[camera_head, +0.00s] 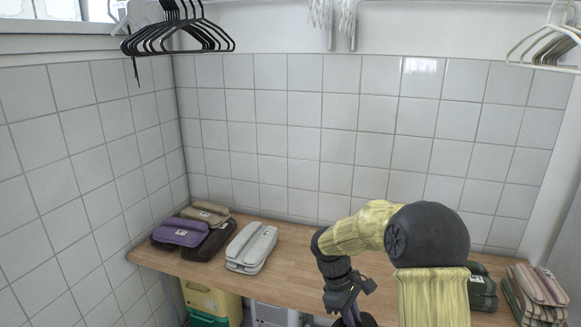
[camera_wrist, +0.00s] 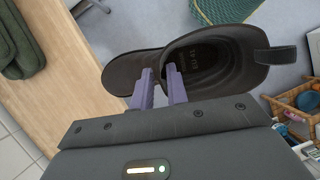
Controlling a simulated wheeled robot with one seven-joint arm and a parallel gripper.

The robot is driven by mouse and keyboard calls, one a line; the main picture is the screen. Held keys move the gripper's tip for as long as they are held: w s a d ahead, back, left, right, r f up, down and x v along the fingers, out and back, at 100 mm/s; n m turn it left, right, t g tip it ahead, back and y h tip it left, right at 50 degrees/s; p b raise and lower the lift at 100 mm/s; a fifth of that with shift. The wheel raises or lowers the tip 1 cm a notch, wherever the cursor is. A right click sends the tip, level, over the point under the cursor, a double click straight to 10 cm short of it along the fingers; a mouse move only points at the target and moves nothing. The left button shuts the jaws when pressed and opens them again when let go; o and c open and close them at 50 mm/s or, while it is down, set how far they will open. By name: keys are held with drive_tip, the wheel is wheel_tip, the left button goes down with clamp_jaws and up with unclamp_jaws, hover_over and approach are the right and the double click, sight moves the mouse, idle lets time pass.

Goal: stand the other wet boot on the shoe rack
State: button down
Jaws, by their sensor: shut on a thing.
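A dark boot (camera_wrist: 237,50) hangs from my gripper (camera_wrist: 160,76) in the wrist view. My two purple fingers are shut on the near wall of its shaft, one on the outside and one inside the opening. The boot's opening faces the camera, showing the insole, with a pull loop at the right. In the head view my gripper (camera_head: 350,317) is at the bottom edge, in front of the counter; the boot can hardly be made out there. I cannot make out the shoe rack or a second boot in either view.
A wooden counter (camera_head: 300,249) runs along the tiled wall, with folded cloths (camera_head: 251,247) at left and more at right (camera_head: 538,292). Yellow and green boxes (camera_head: 212,302) stand below. The wrist view shows a green mat (camera_wrist: 215,10) and a basket (camera_wrist: 292,103) on the grey floor.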

drive_tip(key=f+m+p, duration=0.1)
drive_tip(key=f, duration=0.1)
drive_tip(key=f+m+g+y+p, duration=0.1)
drive_tip(key=f+m, duration=0.1)
drive_tip(key=d+f+m+p, duration=0.1)
drive_tip(key=f+m, duration=0.1)
drive_tip(key=shift+f+y+p, duration=0.3)
drive_tip(key=f+m+p, duration=0.1)
drive_tip(key=f+m, duration=0.1)
drive_tip(key=f, duration=0.1)
drive_tip(key=s+f+m+y+p, duration=0.1)
drive_tip(key=f+m, duration=0.1)
drive_tip(key=s+f+m+g+y+p, duration=0.1)
drive_tip(key=f+m, duration=0.1)
drive_tip(key=f, duration=0.1)
drive_tip(key=shift+s+a+f+p, duration=0.1)
drive_tip(key=shift+a+f+p, duration=0.15)
drive_tip(key=shift+f+p, duration=0.1)
drive_tip(key=shift+f, duration=0.15)
